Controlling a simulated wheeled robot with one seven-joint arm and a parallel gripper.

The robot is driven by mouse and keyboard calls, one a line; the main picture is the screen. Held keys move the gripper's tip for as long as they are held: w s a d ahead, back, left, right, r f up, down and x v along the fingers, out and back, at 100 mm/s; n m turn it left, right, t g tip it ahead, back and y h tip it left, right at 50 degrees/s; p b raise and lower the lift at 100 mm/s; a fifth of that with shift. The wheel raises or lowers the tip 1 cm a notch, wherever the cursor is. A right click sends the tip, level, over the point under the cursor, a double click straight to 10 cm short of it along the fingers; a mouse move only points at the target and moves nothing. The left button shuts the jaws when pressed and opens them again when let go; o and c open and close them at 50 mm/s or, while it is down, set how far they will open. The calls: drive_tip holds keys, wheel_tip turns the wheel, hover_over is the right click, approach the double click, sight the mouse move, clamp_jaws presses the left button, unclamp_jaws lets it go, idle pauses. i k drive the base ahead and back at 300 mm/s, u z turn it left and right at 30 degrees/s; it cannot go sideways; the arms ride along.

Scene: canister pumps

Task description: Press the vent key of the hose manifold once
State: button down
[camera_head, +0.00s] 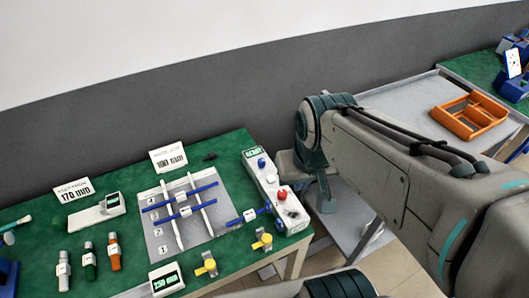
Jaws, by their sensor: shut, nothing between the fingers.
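A long white box unit (267,182) stands at the right end of the green bench. It carries a green-lit display (252,152), a blue button (262,163) and a red knob (282,194). The lettering is too small to tell which control is the vent key. My arm crosses the right half of the picture, its near joint just right of the box. I cannot make out my gripper's fingers.
Two signs (168,159) stand at the bench's back. Several small canisters (89,261) stand at the left, a small display (166,280) and yellow fittings (262,241) at the front. A grey table with an orange tray (470,116) is at the right.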

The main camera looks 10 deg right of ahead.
sight(271, 179)
drive_tip(key=z, duration=0.1)
drive_tip(key=k, duration=0.85)
drive_tip(key=u, duration=0.55)
drive_tip(key=i, duration=0.5)
